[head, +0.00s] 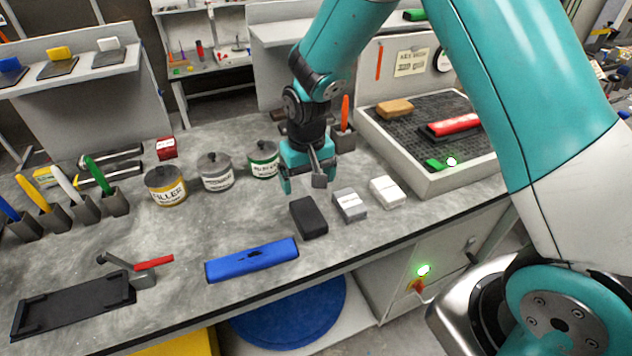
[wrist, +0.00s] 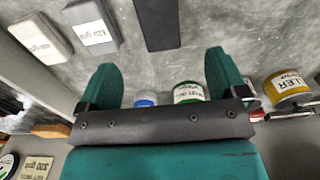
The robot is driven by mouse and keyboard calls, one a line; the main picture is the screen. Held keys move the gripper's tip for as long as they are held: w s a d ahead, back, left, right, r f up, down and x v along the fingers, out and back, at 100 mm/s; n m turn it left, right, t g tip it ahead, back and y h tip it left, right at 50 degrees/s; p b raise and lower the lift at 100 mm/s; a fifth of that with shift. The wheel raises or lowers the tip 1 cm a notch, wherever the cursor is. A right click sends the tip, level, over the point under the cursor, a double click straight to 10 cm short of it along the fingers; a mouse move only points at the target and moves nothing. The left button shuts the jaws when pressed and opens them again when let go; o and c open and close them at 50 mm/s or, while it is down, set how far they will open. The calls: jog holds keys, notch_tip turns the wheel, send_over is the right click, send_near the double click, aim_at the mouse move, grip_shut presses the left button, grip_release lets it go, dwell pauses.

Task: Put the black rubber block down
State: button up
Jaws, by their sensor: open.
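The black rubber block (head: 308,217) lies on the grey workbench near its front edge, left of a grey block. In the wrist view the black block (wrist: 157,22) shows at the top, beyond the fingertips and apart from them. My gripper (head: 306,183) is open and empty, above the bench just behind the black block. In the wrist view my gripper (wrist: 159,75) shows its two green fingers spread wide with nothing between them.
A grey block (head: 349,204) and a white block (head: 387,192) lie to the right. Several labelled cans, including a filler can (head: 166,187), stand at the left. A blue tool (head: 252,260) lies in front. A grated tray (head: 440,180) stands at the right.

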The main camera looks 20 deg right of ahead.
jog(key=s+a+r+n+y, duration=0.3)
jog(key=s+r, duration=0.8)
jog(key=r, duration=0.4)
jog(key=s+a+r+n+y+b, duration=0.1)
jog(key=s+r+n+b, duration=0.1)
jog(key=s, duration=1.1)
jog(key=shift+s+a+r+n, duration=0.15)
jog(key=shift+r+n, duration=0.45)
jog(key=shift+n, duration=0.4)
jog(key=shift+o, duration=0.4)
